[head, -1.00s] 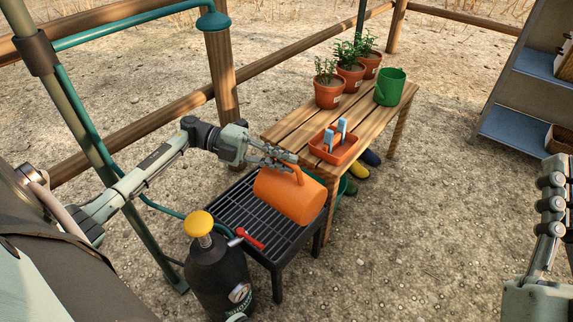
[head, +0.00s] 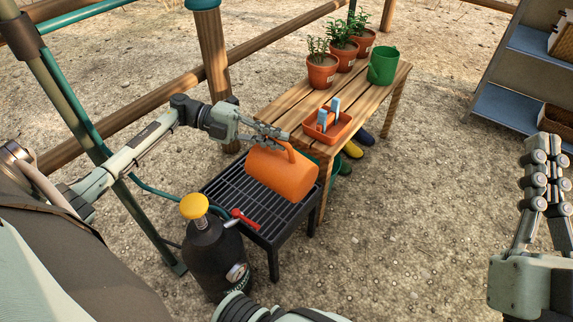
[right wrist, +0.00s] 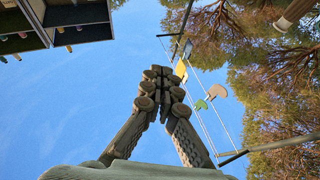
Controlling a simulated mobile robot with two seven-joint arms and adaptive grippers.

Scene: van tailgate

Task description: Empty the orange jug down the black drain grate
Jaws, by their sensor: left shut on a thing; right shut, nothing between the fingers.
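The orange jug (head: 283,176) is tipped on its side just over the black drain grate (head: 236,200), its handle upward. My left gripper (head: 268,137) is shut on the jug's handle from the upper left. The jug's mouth and any liquid cannot be made out. The grate is a slatted black top on short legs, partly hidden by the jug. My right gripper (head: 550,142) is shut and empty, raised at the right edge of the head view. It points up at the sky in the right wrist view (right wrist: 160,72).
A black bottle with a yellow knob (head: 193,207) stands in front of the grate, beside a red-handled valve (head: 244,219). A wooden bench (head: 268,112) behind carries potted plants (head: 341,55), a green can (head: 383,65) and an orange tray (head: 328,136). Bare ground lies to the right.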

